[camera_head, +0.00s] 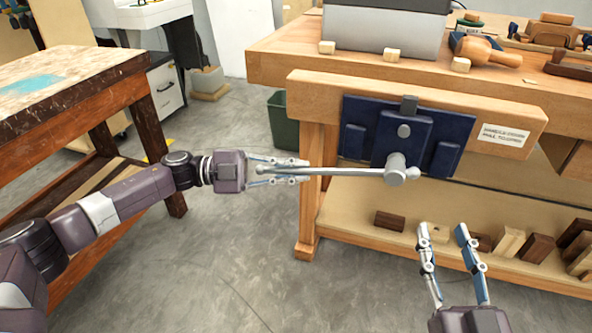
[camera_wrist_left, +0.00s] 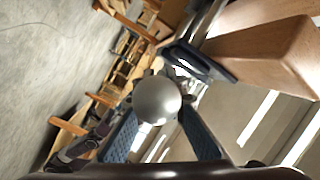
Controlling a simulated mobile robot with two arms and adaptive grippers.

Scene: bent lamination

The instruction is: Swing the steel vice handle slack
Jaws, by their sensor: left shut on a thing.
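The steel vice handle (camera_head: 345,171) is a thin bar lying nearly level in the head view, running left from the round steel hub (camera_head: 397,169) on the blue vice (camera_head: 405,137). My left gripper (camera_head: 305,170) is shut on the handle near its left end, with its fingers above and below the bar. In the left wrist view the handle's round ball end (camera_wrist_left: 157,100) sits between the two fingers and hides the bar behind it. My right gripper (camera_head: 442,230) is open and empty, pointing up below the vice, in front of the lower shelf.
A label (camera_head: 503,135) is on the front board. Wood blocks lie on the lower shelf (camera_head: 350,212).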

